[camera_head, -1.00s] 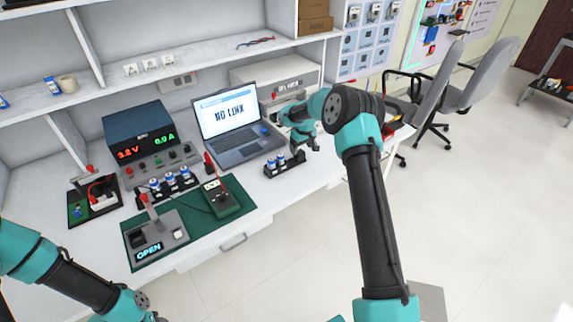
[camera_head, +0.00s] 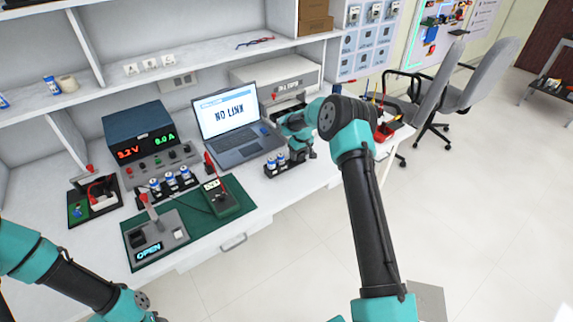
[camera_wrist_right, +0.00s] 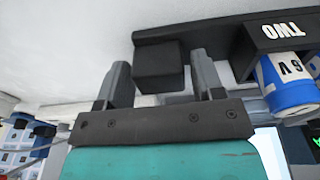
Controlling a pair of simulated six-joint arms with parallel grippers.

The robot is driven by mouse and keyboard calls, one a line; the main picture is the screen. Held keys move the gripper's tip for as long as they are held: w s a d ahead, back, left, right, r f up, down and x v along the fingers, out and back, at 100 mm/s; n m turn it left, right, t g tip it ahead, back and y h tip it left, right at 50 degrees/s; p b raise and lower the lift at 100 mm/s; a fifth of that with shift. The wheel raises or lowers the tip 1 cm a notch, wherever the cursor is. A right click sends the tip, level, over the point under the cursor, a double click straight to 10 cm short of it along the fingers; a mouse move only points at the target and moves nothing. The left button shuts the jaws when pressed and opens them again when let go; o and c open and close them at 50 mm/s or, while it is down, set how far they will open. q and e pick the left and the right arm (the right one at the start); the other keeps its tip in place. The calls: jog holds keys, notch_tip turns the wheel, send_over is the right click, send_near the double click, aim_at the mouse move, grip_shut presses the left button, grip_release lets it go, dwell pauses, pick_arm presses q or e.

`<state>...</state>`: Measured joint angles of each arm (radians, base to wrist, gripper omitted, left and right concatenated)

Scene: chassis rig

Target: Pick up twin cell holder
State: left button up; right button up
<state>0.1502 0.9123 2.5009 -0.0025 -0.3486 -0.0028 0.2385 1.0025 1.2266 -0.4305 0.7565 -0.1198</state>
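The twin cell holder (camera_head: 284,170) is a black tray with two blue-and-white cells, on the white bench in front of the laptop's right side. In the right wrist view, its black body (camera_wrist_right: 225,35) carries the label TWO, and a blue cell (camera_wrist_right: 285,80) sits in it. My right gripper (camera_head: 302,154) is at the holder's right end. In the wrist view, its fingers (camera_wrist_right: 160,78) are apart, on either side of a black block at that end, with a small gap on the right. My left arm shows at lower left; its gripper is out of view.
The laptop (camera_head: 228,120) reads NO LINK. A cell rack (camera_head: 168,184) with several cells, a power supply (camera_head: 140,135) and a green mat (camera_head: 150,255) with a meter (camera_head: 216,198) and a tester reading OPEN lie to the left. A red bin (camera_head: 388,130) is behind the right arm.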

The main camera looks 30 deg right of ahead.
jog(key=c, duration=0.7)
jog(key=shift+r, duration=0.1)
jog(key=shift+r, duration=0.45)
notch_tip(320, 180, up, 3)
jog(key=shift+f, duration=0.15)
jog(key=s+a, duration=0.2)
jog(key=s, duration=0.2)
jog(key=s+a+r, duration=0.1)
jog(key=s+a, duration=0.2)
jog(key=s, duration=0.2)
jog(key=s+a, duration=0.3)
jog(key=s, duration=0.1)
jog(key=shift+s+a+r, duration=0.1)
jog(key=shift+s+r, duration=0.05)
jog(key=shift+s, duration=0.25)
jog(key=shift+w, duration=0.15)
